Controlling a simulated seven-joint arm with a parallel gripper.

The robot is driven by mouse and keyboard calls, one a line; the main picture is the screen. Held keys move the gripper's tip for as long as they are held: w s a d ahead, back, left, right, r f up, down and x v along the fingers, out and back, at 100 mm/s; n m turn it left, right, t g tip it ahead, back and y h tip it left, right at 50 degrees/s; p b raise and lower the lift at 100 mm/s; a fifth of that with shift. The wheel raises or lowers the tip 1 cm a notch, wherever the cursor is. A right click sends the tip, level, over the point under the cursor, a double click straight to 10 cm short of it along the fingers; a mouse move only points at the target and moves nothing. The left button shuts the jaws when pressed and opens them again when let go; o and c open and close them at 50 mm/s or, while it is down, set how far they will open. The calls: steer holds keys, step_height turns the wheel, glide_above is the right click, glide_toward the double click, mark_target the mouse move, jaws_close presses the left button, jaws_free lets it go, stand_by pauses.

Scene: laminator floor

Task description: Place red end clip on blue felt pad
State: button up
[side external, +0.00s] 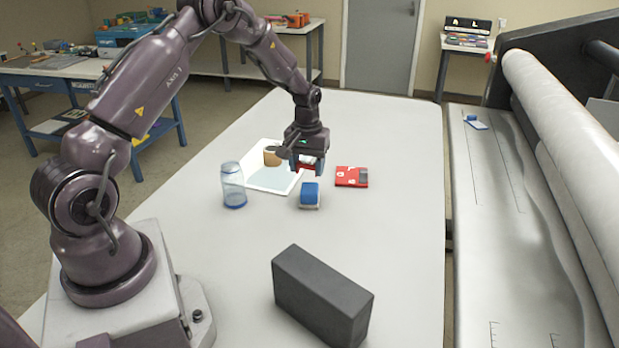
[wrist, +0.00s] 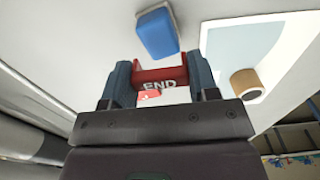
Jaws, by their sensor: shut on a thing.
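My gripper (side external: 308,163) is above the table and shut on the red end clip (side external: 307,167). In the wrist view the red end clip (wrist: 162,74), marked "END", spans between my two fingers (wrist: 160,82). The blue felt pad (side external: 310,190) is a small block with a blue top and a pale lower edge, on the white table just in front of my gripper. The blue felt pad (wrist: 157,33) also shows in the wrist view, beyond the clip and apart from it.
A red flat case (side external: 351,177) lies right of the pad. A clear blue-tinted jar (side external: 233,186) stands left. A white-bordered sheet (side external: 262,185) lies behind, with a tan roll (side external: 271,156). A dark block (side external: 320,296) stands in front. The table's right side is clear.

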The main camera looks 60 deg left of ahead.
mark_target(310, 187)
steer(key=shift+w+a+f, duration=0.2)
steer(key=shift+w+f, duration=0.2)
steer(key=shift+f, duration=1.7)
steer(key=shift+f, duration=0.1)
steer(key=o, duration=0.9)
